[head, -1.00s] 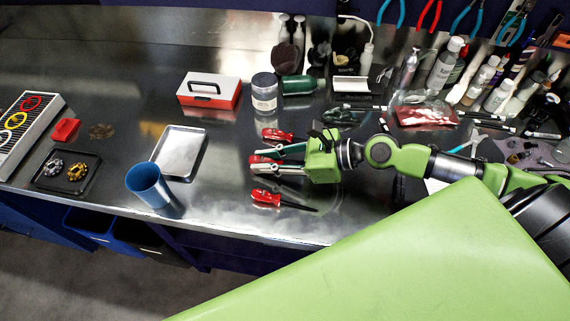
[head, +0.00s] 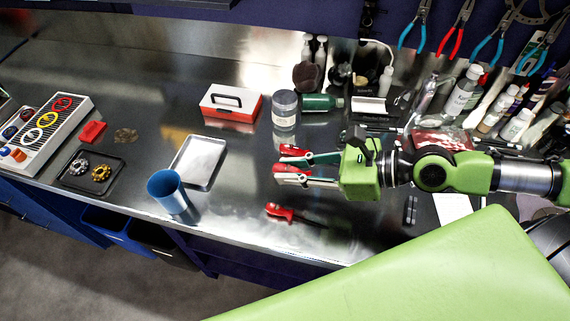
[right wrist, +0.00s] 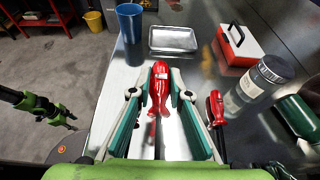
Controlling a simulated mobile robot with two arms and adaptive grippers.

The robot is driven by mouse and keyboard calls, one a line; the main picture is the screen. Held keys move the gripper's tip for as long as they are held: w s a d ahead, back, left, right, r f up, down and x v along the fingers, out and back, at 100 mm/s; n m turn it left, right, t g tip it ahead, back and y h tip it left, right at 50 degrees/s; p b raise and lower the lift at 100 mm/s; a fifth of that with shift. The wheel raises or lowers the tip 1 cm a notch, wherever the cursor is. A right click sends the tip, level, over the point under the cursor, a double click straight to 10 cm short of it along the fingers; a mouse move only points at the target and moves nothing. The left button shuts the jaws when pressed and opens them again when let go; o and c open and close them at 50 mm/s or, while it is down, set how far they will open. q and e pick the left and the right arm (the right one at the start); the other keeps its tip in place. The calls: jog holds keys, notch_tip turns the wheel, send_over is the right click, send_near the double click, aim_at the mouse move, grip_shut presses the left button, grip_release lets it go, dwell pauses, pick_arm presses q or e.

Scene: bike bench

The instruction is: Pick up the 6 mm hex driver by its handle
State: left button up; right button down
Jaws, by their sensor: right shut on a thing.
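My right gripper (head: 288,169) is shut on a red driver handle (head: 284,170). In the right wrist view the handle (right wrist: 160,86) sits between the two fingers, with its dark shaft pointing back toward the gripper's palm. It appears held above the bench. A second red-handled driver (head: 294,150) lies behind the far finger and shows right of the fingers in the right wrist view (right wrist: 215,106). A third red-handled driver (head: 280,212) lies nearer the bench's front edge. No size marking is readable.
A blue cup (head: 168,192) and a metal tray (head: 200,163) stand left of the gripper. A red and white toolbox (head: 231,103), a grey-lidded jar (head: 285,110) and a green bottle (head: 320,103) stand behind. Bottles crowd the back right. The bench (head: 235,222) is bare between cup and third driver.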

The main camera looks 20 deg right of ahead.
jog(key=shift+s+d+r, duration=0.1)
jog(key=shift+s+d, duration=0.1)
jog(key=shift+s, duration=0.25)
jog(key=shift+s+r, duration=0.1)
jog(key=shift+s, duration=0.15)
jog(key=s+r+p, duration=0.3)
jog(key=s+p, duration=0.3)
jog(key=s, duration=0.1)
jog(key=shift+s+d+r+p, duration=0.2)
jog(key=shift+r+p, duration=0.1)
jog(key=shift+p, duration=0.05)
